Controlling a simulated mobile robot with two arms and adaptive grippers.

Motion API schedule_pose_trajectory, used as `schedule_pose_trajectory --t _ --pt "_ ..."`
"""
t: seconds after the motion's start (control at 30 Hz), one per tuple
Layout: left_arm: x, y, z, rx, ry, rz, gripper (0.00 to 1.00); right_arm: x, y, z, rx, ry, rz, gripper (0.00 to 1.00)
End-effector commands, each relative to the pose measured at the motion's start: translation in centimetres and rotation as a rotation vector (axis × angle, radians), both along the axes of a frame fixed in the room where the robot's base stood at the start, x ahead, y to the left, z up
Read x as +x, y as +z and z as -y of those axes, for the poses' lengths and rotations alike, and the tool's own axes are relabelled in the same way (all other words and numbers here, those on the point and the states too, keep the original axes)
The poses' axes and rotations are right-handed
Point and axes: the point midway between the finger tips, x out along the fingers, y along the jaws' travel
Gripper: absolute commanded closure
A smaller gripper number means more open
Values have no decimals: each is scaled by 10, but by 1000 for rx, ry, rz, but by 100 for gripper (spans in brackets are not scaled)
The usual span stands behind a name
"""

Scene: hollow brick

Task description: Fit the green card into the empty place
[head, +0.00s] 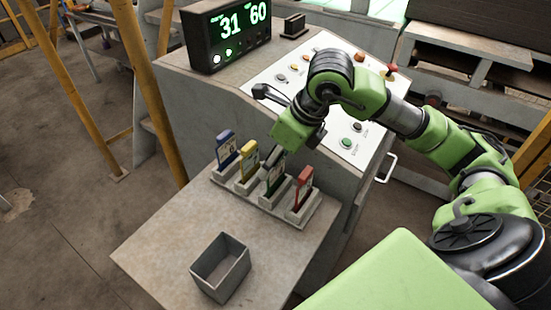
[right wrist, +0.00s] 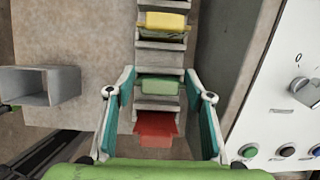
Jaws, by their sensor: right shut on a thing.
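The green card (head: 272,180) stands upright at the third place of the grey card rack (head: 318,218), between the yellow card (head: 246,162) and the red card (head: 302,188). My right gripper (head: 280,158) is shut on the green card from above. In the right wrist view the green card (right wrist: 160,86) lies between the teal-padded fingers of my right gripper (right wrist: 160,78). Whether the card's lower edge is fully seated is hidden. The blue card (head: 226,150) stands at the rack's far left end. My left gripper is not in view.
An open grey box (head: 220,268) stands on the grey table (head: 165,235) in front of the rack. Behind it is a control panel (head: 350,140) with buttons and a lever, and a display (head: 228,36) reading 31 and 60. The table left of the rack is clear.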

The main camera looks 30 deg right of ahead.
Motion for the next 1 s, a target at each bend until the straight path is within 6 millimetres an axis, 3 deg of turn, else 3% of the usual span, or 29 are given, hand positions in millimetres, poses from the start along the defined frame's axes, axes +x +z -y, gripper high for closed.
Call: schedule_pose_trajectory --t 0.33,0.37,0.43,0.8,1.0 --pt "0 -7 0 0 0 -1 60 0 -7 0 0 0 1 74" --pt "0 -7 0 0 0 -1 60 0 -6 0 0 0 1 50" --pt "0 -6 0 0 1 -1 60 0 -6 0 0 0 1 33" --pt "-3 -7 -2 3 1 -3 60 0 -4 0 0 0 1 33" --pt "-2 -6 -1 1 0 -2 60 -8 20 5 -2 -1 6 33"
